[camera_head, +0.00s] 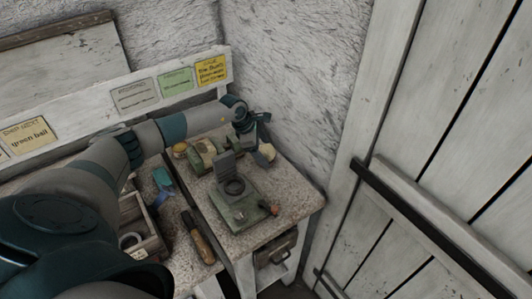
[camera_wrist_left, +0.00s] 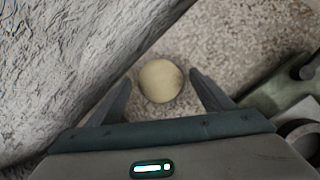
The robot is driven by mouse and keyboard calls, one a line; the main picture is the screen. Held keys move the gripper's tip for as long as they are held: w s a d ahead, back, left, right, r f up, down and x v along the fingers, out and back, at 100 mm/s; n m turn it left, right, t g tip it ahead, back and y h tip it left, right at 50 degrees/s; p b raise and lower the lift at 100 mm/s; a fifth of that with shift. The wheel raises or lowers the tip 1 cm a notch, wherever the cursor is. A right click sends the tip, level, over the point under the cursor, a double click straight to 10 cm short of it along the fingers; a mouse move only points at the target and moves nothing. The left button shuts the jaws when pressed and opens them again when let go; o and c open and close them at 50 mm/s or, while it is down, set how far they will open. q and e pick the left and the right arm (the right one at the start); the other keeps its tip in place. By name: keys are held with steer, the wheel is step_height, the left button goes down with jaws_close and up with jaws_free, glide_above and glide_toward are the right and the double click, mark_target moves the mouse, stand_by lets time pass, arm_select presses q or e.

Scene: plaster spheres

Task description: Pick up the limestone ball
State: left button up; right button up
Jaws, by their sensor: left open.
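A pale cream ball, which looks like the limestone ball (camera_wrist_left: 160,82), rests on the speckled countertop between the two fingers of my left gripper in the left wrist view. The fingers are apart, with a visible gap on each side of the ball. In the head view my left gripper (camera_head: 258,141) is at the back right of the counter, with the ball (camera_head: 267,152) partly showing beside its fingers. My right gripper is not in view.
A green device (camera_head: 240,205) with a round ring stands in front of the gripper, and another green device (camera_head: 202,156) is to its left. A yellowish round thing (camera_head: 180,150) lies farther left. The rough wall (camera_wrist_left: 60,60) is close on the other side.

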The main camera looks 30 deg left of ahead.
mark_target(264, 147)
arm_select(q)
steer(key=c, duration=1.4)
steer(key=shift+c, duration=0.2)
steer(key=shift+r, duration=0.1)
steer(key=shift+w+a+r+b, duration=0.1)
steer(key=shift+r+b, duration=0.3)
steer(key=shift+r, duration=0.1)
step_height(264, 147, up, 7)
steer(key=b, duration=0.3)
steer(key=shift+r, duration=0.2)
steer(key=shift+r+b, duration=0.35)
steer(key=shift+r, duration=0.4)
